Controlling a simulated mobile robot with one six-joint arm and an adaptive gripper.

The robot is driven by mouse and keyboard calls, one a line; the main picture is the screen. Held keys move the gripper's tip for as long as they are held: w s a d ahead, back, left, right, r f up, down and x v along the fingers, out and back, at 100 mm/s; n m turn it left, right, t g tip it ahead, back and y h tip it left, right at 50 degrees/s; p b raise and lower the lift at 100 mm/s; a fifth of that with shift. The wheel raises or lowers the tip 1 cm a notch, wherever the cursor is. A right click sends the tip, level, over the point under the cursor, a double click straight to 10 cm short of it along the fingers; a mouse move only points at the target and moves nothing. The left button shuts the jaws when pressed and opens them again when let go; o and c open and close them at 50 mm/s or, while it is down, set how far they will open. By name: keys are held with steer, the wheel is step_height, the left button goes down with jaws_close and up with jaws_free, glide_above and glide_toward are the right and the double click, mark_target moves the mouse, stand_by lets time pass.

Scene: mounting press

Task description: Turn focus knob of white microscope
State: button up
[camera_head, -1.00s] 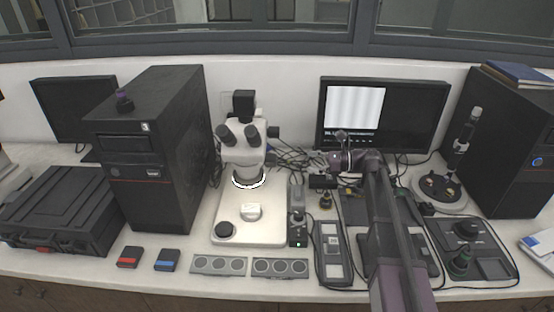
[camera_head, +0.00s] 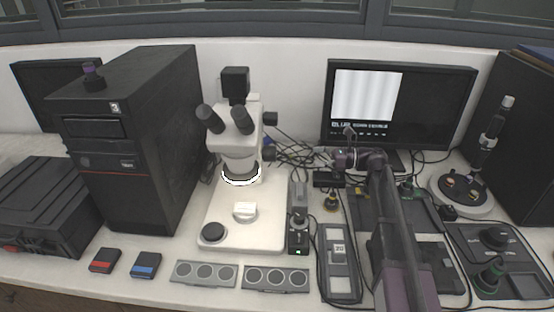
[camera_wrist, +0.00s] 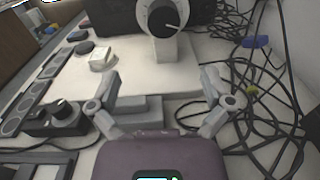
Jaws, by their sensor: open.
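The white microscope (camera_head: 214,190) stands upright on the bench, left of my arm in the head view. Its black focus knob (camera_head: 269,153) is on the right side of the column. In the wrist view, the knob (camera_wrist: 163,18) is a round black dial with a pale line, at the top middle on the white stand. My gripper (camera_head: 324,154) is to the right of the microscope, apart from it. In the wrist view, my gripper (camera_wrist: 161,82) is open, its fingers spread and empty, with the knob ahead of the gap between them.
Tangled black cables (camera_wrist: 270,110) lie to the right in the wrist view. A grey block (camera_wrist: 135,112) sits between the fingers' view and the microscope base. A black control box (camera_head: 298,235) stands right of the base. A monitor (camera_head: 440,110) is behind my arm.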

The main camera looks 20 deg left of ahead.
mark_target(272, 155)
steer(key=shift+w+a+f, duration=0.1)
steer(key=shift+w+f, duration=0.1)
steer(key=shift+f, duration=0.25)
steer(key=x, duration=1.3)
steer(key=shift+a, duration=0.3)
steer(key=c, duration=1.1)
